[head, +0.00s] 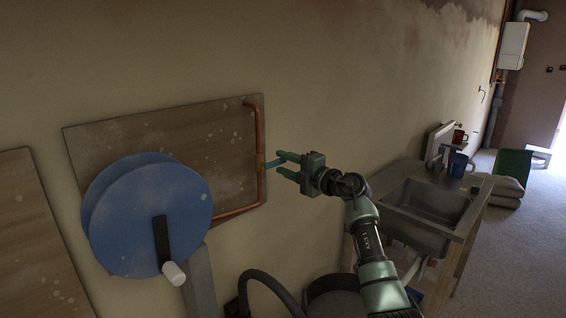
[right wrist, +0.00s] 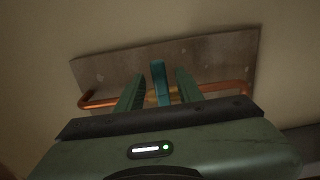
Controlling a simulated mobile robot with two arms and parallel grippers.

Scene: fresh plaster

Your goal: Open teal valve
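The teal valve lever (head: 270,163) sticks out from a brass valve body (head: 261,166) on a copper pipe fixed to a wooden board on the wall. My right gripper (head: 279,162) is at the lever, its green fingers pointing left toward the pipe. In the right wrist view the teal lever (right wrist: 159,82) stands between the two fingers of the right gripper (right wrist: 159,74), with a gap on each side. The fingers are open around it. The brass body (right wrist: 168,97) is partly hidden behind the fingers. My left gripper is not in view.
A blue reel (head: 135,215) with a dark crank and white knob stands in front of the board's left part. The copper pipe (head: 260,125) runs along the board's right edge. A steel sink (head: 428,203) is at the right. A dark hose (head: 270,282) curves below.

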